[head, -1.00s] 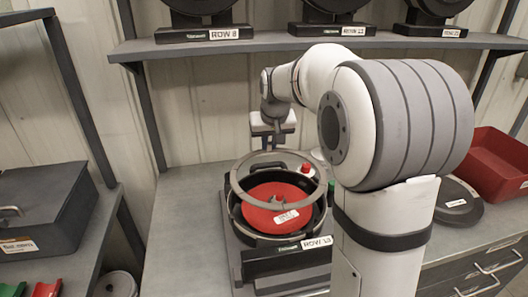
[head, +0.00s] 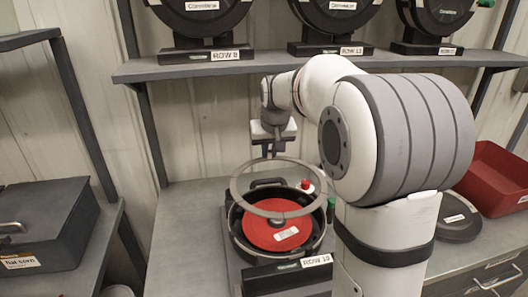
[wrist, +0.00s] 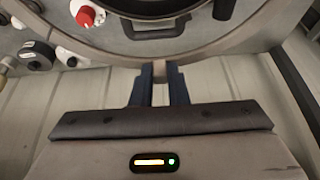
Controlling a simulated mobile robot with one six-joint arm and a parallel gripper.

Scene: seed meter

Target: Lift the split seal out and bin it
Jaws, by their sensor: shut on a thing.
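The seal is a thin grey ring (head: 236,188), held nearly flat above the open seed meter. My gripper (head: 270,152) is shut on the ring's far edge. In the wrist view my gripper (wrist: 162,78) has its two dark fingers closed on the ring (wrist: 215,50), which sweeps across the top as a wide arc. The split in it is not clear to me. The seed meter's black round housing (head: 236,237) sits on the bench with a red disc (head: 262,232) inside and a row label in front. An open red bin (head: 497,178) stands at the right, behind my arm.
A black round lid (head: 458,222) lies between my arm and the red bin. A shelf (head: 190,68) with several round meters hangs above. A dark case (head: 45,230) sits on the left bench, across a gap.

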